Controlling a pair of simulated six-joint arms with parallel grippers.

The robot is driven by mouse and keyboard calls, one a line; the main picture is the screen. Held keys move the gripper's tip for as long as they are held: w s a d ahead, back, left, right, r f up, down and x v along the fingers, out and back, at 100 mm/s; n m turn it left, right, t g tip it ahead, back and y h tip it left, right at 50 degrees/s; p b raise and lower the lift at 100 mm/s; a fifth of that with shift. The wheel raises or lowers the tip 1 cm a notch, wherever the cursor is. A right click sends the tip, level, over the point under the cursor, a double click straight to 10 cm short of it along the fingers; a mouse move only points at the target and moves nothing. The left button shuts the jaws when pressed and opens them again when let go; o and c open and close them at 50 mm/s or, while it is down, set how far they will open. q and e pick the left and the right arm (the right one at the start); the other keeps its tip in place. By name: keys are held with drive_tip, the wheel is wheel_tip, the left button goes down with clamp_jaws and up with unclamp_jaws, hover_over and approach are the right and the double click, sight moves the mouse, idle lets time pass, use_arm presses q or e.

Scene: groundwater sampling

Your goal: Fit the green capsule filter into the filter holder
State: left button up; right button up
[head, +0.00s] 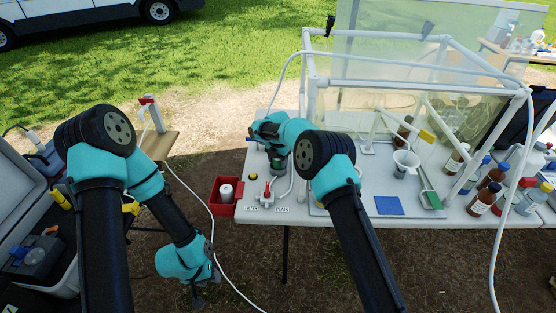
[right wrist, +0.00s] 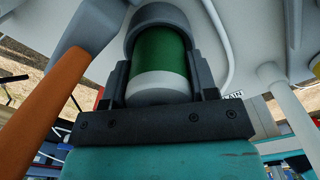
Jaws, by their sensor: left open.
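The green capsule filter (right wrist: 160,55) has a white band at its near end and fills the middle of the right wrist view. My right gripper (right wrist: 160,82) is shut on it, with one dark finger on each side. A grey curved ring, which looks like the filter holder (right wrist: 163,13), arches around the filter's far end. How deep the filter sits in it cannot be told. In the head view my right gripper (head: 277,155) is low over the table's left part, and the filter shows only as a small dark green patch. My left gripper (head: 204,290) is open and empty, hanging left of the table.
A red-handled valve (head: 267,194) stands close to my right gripper, near labels on the white table. A red box (head: 222,194) with a white bottle sits at the left edge. Brown bottles (head: 483,200), a blue pad (head: 389,205) and a white pipe frame (head: 420,83) are to the right.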

drive_tip(key=o, duration=0.5)
drive_tip(key=shift+c, duration=0.2)
drive_tip(key=shift+r, duration=0.15)
wheel_tip(320, 180, up, 12)
drive_tip(key=shift+r, duration=0.1)
idle(0.7)
